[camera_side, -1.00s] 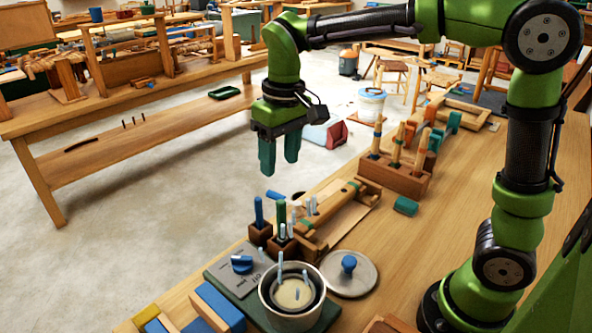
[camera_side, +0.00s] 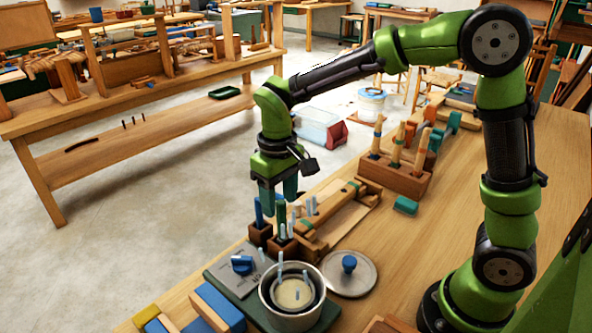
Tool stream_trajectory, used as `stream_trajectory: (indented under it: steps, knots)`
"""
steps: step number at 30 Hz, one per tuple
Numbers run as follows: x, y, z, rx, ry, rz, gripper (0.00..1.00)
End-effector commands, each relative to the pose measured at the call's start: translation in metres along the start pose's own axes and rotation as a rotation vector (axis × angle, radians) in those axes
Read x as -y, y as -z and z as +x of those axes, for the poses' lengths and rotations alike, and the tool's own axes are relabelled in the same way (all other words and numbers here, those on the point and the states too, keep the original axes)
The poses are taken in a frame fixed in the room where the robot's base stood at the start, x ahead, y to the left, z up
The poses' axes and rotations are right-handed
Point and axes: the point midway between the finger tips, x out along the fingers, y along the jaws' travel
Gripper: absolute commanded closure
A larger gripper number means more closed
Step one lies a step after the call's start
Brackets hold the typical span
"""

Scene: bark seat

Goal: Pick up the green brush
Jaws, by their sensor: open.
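The green brush (camera_side: 281,217) stands upright in a small dark wooden block (camera_side: 281,245) near the table's left edge. My gripper (camera_side: 279,204) is open, pointing down with its teal fingers around the top of the green brush in this view. I cannot tell whether the fingers touch it. The upper end of the brush is partly hidden by the gripper. A blue brush (camera_side: 258,213) stands in its own block (camera_side: 260,234) just left of the green one, close to the left finger.
Thin pale blue rods (camera_side: 294,215) stand close by the green brush. A wooden frame (camera_side: 322,215) lies to the right. A pot (camera_side: 265,298) and a lid with a blue knob (camera_side: 349,280) are in front.

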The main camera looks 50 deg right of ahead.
Motion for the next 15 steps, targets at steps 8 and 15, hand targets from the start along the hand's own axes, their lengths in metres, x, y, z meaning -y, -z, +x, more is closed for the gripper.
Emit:
stream_trajectory:
  steps: [8,15]
  knots:
    - [-0.004,-0.002,0.038,0.005,0.000,0.000,0.48]
    - [-0.003,-0.001,0.052,0.000,0.000,0.000,0.48]
